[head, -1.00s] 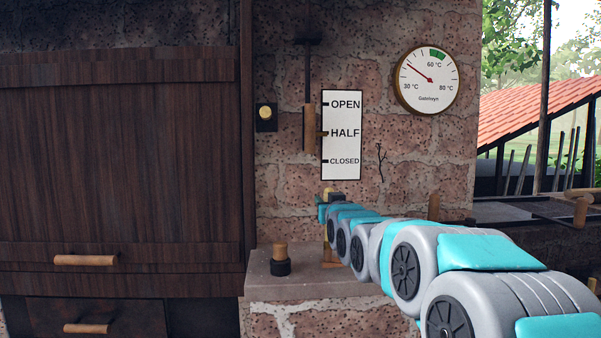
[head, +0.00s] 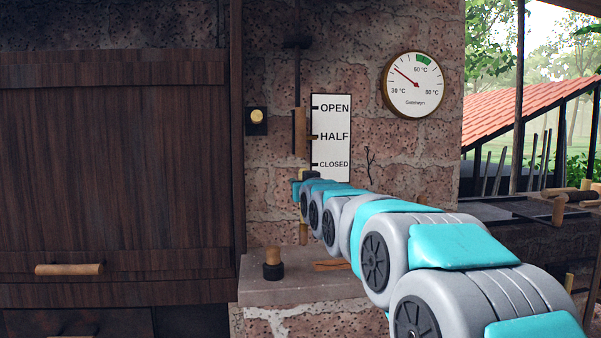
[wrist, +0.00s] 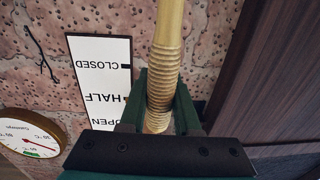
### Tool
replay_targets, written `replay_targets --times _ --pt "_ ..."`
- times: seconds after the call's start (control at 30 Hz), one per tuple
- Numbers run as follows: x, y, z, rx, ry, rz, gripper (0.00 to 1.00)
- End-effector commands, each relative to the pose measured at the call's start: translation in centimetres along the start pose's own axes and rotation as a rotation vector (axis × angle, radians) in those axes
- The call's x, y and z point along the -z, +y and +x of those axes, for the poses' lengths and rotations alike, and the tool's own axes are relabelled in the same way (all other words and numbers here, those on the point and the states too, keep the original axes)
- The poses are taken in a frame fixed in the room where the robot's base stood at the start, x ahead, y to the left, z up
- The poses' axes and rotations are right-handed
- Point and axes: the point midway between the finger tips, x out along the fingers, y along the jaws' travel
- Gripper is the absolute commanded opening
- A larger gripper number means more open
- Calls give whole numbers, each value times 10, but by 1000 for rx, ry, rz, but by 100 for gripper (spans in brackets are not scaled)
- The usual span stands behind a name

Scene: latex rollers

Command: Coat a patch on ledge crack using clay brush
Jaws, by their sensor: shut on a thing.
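My gripper (head: 303,177) is shut on the cord-wrapped, pale wooden handle (wrist: 168,55) of the brush, which shows in the wrist view. In the head view, the lower part of the brush (head: 303,234) hangs below my gripper, above the ledge (head: 258,291). Its bristles cannot be made out. A dark branching crack (head: 369,163) runs down the stone wall above the ledge, right of the white sign. It also shows at the left of the wrist view (wrist: 40,52). My gripper is left of the crack and apart from it.
A dark round object with a wooden knob (head: 272,263) and flat wooden pieces (head: 331,266) are on the ledge. A sign (head: 333,145), a wooden-handled lever (head: 299,130) and a gauge (head: 413,84) are on the wall. A dark wooden door (head: 120,170) is at left.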

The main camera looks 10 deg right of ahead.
Motion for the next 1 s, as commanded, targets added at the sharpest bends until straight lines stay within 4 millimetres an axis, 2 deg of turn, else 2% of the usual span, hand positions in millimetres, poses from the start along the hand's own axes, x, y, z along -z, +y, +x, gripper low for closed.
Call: replay_targets --times 0.3,1.0 --pt "24 -1 -5 -1 -1 0 0" --pt "24 -1 -5 -1 -2 0 0"
